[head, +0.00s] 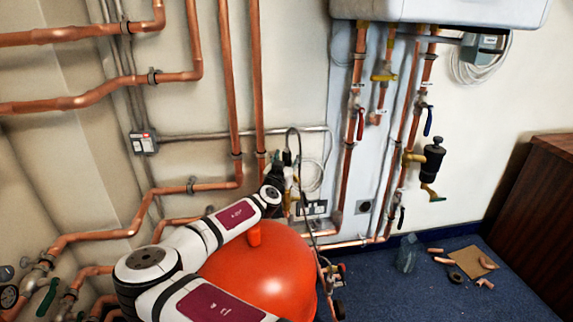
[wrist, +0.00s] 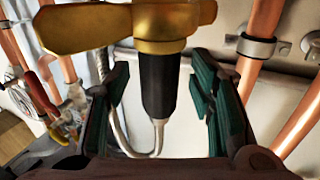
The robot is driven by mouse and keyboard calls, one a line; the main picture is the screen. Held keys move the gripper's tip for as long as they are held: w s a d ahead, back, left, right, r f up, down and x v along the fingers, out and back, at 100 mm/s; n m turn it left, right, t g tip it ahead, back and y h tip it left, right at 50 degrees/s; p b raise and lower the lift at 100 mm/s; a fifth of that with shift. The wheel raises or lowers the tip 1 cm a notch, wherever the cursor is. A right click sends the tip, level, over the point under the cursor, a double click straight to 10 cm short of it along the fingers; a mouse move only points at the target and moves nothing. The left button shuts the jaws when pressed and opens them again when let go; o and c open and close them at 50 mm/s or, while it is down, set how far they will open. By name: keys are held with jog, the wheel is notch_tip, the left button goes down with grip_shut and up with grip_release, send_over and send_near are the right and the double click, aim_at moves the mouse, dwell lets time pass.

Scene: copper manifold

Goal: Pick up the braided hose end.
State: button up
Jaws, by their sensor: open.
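My gripper (head: 275,168) is open beside the wall pipes, above the red tank in the head view. In the wrist view its green-padded fingers (wrist: 160,92) stand either side of a black sleeve (wrist: 159,72), which appears to be the braided hose end. Neither finger visibly touches it. The sleeve hangs upright below a brass valve (wrist: 165,20) with a brass lever. A thin grey hose (wrist: 158,135) shows below the sleeve and loops to the left. In the head view the hose end is small and partly hidden by my gripper.
A red tank (head: 262,275) stands below my arm. Copper pipes (wrist: 290,120) run close on the right in the wrist view. Valves with red and blue handles (head: 361,123) sit to the right. Loose copper pieces and a cardboard sheet (head: 470,262) lie on the blue floor.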

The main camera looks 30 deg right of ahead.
aim_at(286, 151)
jog(key=shift+w, duration=0.1)
jog(key=shift+c, duration=0.4)
grip_shut()
jog(key=shift+r, duration=0.1)
jog(key=shift+r+p, duration=0.3)
jog(key=shift+r, duration=0.3)
notch_tip(286, 151, up, 2)
jog(key=shift+d+r+p, duration=0.1)
jog(key=shift+p, duration=0.3)
jog(key=s+a+p, duration=0.1)
jog(key=s+p, duration=0.1)
jog(key=s, duration=0.6)
jog(key=s+a+r+p, duration=0.1)
jog(key=s+a, duration=0.1)
jog(key=s, duration=0.5)
jog(key=shift+s+a+r+p, duration=0.2)
jog(key=shift+s+a+p, duration=0.05)
jog(key=shift+s+p, duration=0.1)
jog(key=shift+r, duration=0.1)
jog(key=shift+r+p, duration=1.65)
jog(key=shift+r, duration=0.5)
